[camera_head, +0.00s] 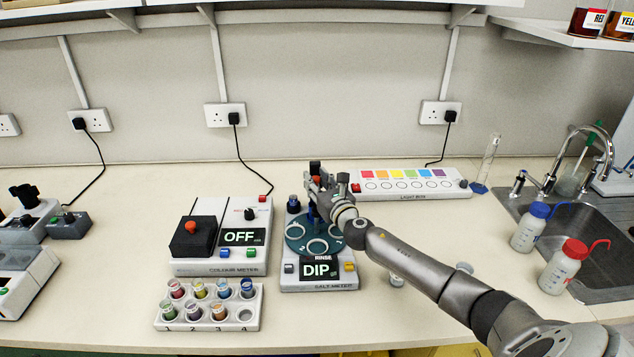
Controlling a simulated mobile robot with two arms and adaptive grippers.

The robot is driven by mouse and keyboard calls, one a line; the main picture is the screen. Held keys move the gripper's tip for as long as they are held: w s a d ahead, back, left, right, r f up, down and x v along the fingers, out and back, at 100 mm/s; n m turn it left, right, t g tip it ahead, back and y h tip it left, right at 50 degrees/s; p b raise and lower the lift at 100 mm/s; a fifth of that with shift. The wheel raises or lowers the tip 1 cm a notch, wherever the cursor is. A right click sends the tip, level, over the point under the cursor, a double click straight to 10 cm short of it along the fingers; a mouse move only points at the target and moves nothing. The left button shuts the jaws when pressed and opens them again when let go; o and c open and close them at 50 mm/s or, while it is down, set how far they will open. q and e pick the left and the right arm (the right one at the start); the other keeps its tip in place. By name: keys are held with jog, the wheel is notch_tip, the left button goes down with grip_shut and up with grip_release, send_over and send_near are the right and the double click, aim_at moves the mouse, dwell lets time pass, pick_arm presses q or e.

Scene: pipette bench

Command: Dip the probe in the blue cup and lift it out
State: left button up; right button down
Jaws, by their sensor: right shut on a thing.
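My right gripper (322,190) is above the back of the salt meter (318,284) and shut on a dark upright probe. The probe's black top (315,168) shows just above the fingers. Its lower end is mostly hidden by the gripper, so I cannot tell whether it is inside a cup. The meter's round blue-grey turntable (301,246) carries several white-rimmed round places. I cannot pick out a blue cup on it for sure. The meter's display (318,270) reads DIP. My left gripper is not in view.
A colour meter (217,268) reading OFF stands left of the salt meter. A white rack (208,325) of coloured vials is in front of it. A light box (411,187) lies behind right. Wash bottles (561,270) stand by the sink at right.

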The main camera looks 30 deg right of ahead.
notch_tip(320, 180, up, 4)
jog(key=p, duration=0.2)
jog(key=shift+d+p, duration=0.1)
jog(key=shift+p, duration=0.2)
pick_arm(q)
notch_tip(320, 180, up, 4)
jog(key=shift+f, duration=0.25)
pick_arm(e)
jog(key=c, duration=1.3)
grip_release()
jog(key=shift+s+f, duration=0.15)
jog(key=s, duration=0.4)
jog(key=s+a, duration=0.1)
jog(key=s, duration=0.6)
jog(key=shift+s+a, duration=0.3)
jog(key=shift+a, duration=0.1)
